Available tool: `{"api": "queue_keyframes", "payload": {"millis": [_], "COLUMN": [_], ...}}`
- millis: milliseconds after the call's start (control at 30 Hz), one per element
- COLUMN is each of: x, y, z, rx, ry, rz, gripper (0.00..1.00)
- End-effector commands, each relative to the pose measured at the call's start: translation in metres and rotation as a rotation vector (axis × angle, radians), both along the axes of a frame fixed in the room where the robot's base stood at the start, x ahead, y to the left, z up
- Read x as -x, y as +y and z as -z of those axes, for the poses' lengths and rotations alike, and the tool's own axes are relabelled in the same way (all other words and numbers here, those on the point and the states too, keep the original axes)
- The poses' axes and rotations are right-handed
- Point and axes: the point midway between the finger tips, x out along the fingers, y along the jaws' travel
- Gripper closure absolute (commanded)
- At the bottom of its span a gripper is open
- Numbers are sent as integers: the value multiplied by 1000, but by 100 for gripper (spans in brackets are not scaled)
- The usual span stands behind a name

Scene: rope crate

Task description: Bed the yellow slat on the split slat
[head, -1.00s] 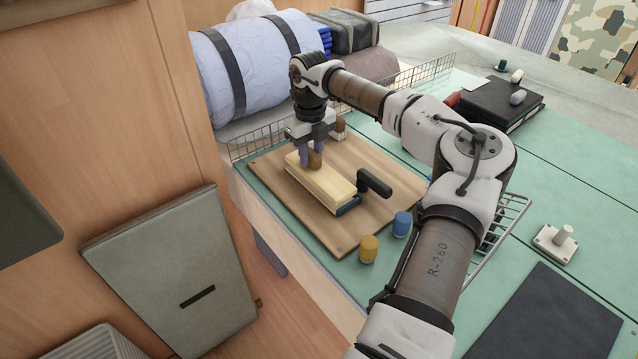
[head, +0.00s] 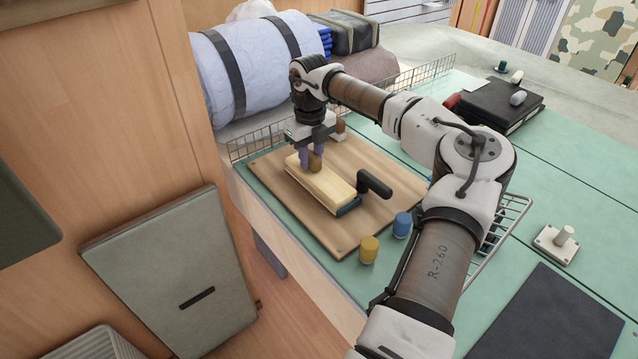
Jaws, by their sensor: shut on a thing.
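The pale yellow slat (head: 328,188) lies flat over the middle of the wooden board, with a brown knob (head: 315,162) standing on its top. My gripper (head: 310,160) points down with its purplish fingers shut on the knob. Pale wood shows along the slat's near side. I cannot tell a separate split slat apart from it, or whether there is a gap beneath. A dark clamp with a black handle (head: 374,184) stands at the slat's near right end.
The wooden board (head: 385,205) lies on a green worktop. A yellow cylinder (head: 369,249) and a blue cylinder (head: 402,224) stand near its front right. A wire rack edge (head: 425,72) runs behind. A black book (head: 497,103) lies at the back right.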

Motion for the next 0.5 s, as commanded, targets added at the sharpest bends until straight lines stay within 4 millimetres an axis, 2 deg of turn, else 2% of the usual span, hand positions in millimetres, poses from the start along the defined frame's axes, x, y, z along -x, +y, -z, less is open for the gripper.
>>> {"api": "queue_keyframes", "payload": {"millis": [500], "x": [0], "y": [0], "z": [7], "rx": [0], "ry": [0], "rz": [0], "gripper": [100]}}
